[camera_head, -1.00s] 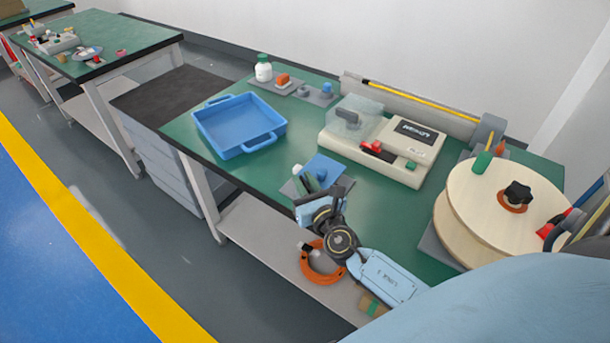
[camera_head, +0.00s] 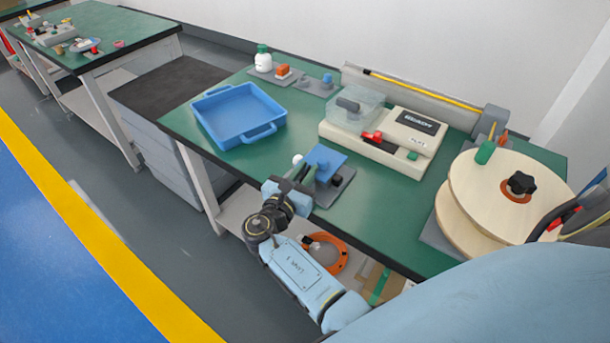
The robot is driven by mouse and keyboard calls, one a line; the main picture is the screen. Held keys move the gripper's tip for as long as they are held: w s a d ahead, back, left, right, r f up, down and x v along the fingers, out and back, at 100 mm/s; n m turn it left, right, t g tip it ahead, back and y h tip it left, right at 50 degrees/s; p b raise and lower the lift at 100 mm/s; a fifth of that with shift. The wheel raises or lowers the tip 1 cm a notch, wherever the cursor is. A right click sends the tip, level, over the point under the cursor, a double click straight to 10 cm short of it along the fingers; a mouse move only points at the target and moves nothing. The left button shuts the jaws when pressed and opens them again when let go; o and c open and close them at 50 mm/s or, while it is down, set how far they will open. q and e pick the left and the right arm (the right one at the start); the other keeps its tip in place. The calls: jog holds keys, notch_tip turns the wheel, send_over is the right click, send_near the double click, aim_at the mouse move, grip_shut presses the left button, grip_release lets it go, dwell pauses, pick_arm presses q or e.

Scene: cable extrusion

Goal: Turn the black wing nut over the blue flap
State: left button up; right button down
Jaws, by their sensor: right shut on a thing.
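The small fixture with the blue flap (camera_head: 328,158) sits on a grey plate (camera_head: 338,192) at the table's front edge. A white ball knob (camera_head: 297,160) stands at its left. A small black piece (camera_head: 337,181) shows under the flap's right side. It may be the wing nut, but it is too small to tell. My right gripper (camera_head: 304,173) is at the left side of the flap, beside the white knob. Its jaws are shut on a small part of the fixture, which the fingers hide. My left gripper is not in view.
A blue tray (camera_head: 240,137) lies to the left. A cream machine with a clear cover (camera_head: 355,106) stands behind. A wooden spool with a black star knob (camera_head: 520,185) is at the right. Green table (camera_head: 400,215) is clear between fixture and spool.

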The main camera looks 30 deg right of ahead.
jog(key=shift+w+r+m+g+h+b, duration=0.1)
jog(key=shift+m+g+h+b, duration=0.25)
jog(key=shift+m+g, duration=0.3)
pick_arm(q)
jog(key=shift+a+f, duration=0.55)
pick_arm(e)
jog(key=shift+g+h, duration=0.25)
jog(key=shift+g, duration=0.2)
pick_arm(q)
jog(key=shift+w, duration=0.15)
pick_arm(e)
jog(key=shift+d+m, duration=0.1)
jog(key=shift+m, duration=0.15)
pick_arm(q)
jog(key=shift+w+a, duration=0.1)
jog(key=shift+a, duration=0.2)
pick_arm(e)
jog(key=shift+g, duration=0.3)
jog(key=c, duration=1.6)
grip_release()
jog(key=shift+c, duration=0.2)
